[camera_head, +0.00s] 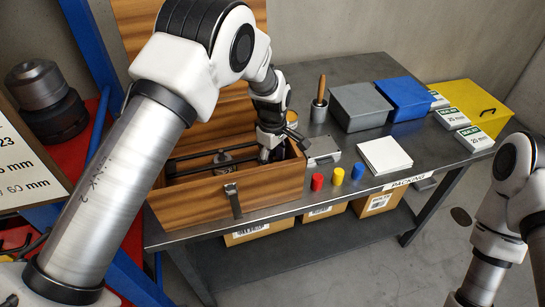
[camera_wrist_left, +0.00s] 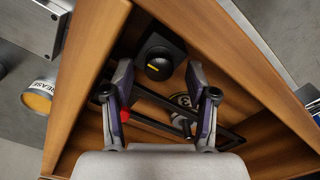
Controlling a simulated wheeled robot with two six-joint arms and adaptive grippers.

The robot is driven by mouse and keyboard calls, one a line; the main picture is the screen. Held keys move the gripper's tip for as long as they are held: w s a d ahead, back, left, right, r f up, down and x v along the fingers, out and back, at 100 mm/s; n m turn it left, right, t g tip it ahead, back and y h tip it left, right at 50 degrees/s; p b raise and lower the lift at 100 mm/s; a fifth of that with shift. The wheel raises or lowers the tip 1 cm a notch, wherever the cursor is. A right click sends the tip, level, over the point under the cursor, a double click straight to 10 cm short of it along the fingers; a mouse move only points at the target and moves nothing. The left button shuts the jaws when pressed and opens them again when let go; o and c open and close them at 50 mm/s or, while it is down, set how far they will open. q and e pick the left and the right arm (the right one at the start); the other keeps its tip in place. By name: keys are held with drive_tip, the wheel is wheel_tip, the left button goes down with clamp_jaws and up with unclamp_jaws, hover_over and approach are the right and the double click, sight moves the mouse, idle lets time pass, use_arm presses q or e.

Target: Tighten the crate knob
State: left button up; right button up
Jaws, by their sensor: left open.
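The open wooden crate (camera_head: 205,203) stands on the left part of the dark table. In the left wrist view the knob (camera_wrist_left: 158,65) is round and black with a yellow mark, on a dark mount near a corner of the crate (camera_wrist_left: 85,70). My left gripper (camera_wrist_left: 160,73) is open and empty. Its two fingers point toward the knob, one on either side; contact cannot be told. In the head view my left gripper (camera_head: 270,150) reaches down into the right end of the crate, and the knob is hidden there. My right arm shows at the right edge, its gripper out of view.
A black frame (camera_wrist_left: 170,105) and a round numbered part (camera_wrist_left: 181,101) lie inside the crate. A grease tin (camera_wrist_left: 38,97) stands outside its wall. Red, yellow and blue pieces, a white stack (camera_head: 384,156) and several boxes occupy the table to the right.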

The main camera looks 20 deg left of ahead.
use_arm(q)
drive_tip(key=shift+w+a+f, duration=0.1)
drive_tip(key=shift+w+f, duration=0.05)
drive_tip(key=shift+f, duration=0.4)
clamp_jaws()
